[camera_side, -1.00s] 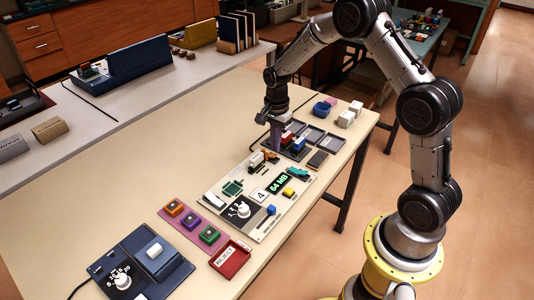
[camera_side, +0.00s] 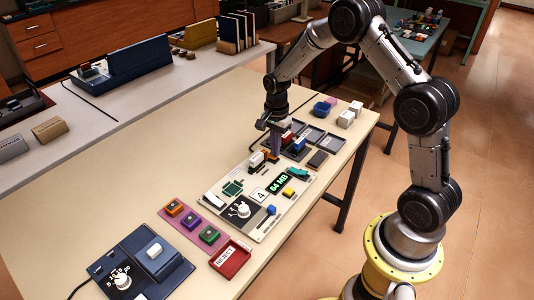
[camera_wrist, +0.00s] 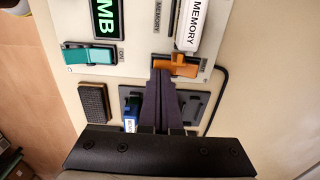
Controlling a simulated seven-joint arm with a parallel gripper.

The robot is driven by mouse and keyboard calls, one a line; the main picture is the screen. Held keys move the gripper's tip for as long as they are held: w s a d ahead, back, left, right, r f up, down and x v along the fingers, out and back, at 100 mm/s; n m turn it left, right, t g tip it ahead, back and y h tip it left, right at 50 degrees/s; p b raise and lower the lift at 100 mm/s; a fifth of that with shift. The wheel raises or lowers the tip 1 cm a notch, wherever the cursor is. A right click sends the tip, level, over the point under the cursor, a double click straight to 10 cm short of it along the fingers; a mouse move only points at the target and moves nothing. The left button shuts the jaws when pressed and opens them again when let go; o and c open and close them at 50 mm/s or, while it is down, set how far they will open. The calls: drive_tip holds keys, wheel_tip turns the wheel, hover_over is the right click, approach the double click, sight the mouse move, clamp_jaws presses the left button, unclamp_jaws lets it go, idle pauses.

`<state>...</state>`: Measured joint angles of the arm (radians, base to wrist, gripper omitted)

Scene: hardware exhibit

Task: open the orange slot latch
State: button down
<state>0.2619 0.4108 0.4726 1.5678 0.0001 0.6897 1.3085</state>
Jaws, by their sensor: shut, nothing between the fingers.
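The orange slot latch (camera_wrist: 182,66) sits at the edge of the light panel, below the white MEMORY module (camera_wrist: 193,22) in the wrist view. It looks like a small lever lying across the panel. In the side view it is mostly hidden by my fingers. My gripper (camera_wrist: 162,74) is shut and empty, with dark tapered fingers. Its tips are at the left part of the orange latch and seem to touch it, though contact is hard to confirm. In the side view my gripper (camera_side: 275,155) points down at the far end of the panel.
A teal latch (camera_wrist: 88,56) lies left of the orange one, below the green display (camera_wrist: 106,18). A dark block (camera_wrist: 94,102) and a tray holding a blue-and-white module (camera_wrist: 130,124) are near my fingers. A black cable (camera_wrist: 222,92) runs on the right.

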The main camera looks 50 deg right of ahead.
wheel_tip(320, 180, up, 7)
idle(1.0)
drive_tip(key=s+a+r+n+t, duration=0.2)
drive_tip(key=s+r+n, duration=0.3)
drive_tip(key=s, duration=0.3)
drive_tip(key=s+a+r+n+t, duration=0.1)
drive_tip(key=s+a+r+n, duration=0.4)
drive_tip(key=s, duration=0.4)
drive_tip(key=s+a+r+n+t, duration=0.2)
drive_tip(key=s+a+r+n, duration=0.2)
drive_tip(key=s+r+n, duration=0.2)
drive_tip(key=s+n, duration=0.2)
drive_tip(key=s, duration=0.1)
drive_tip(key=shift+s+a+r+t, duration=0.15)
drive_tip(key=shift+a+t, duration=0.05)
drive_tip(key=shift+t, duration=0.1)
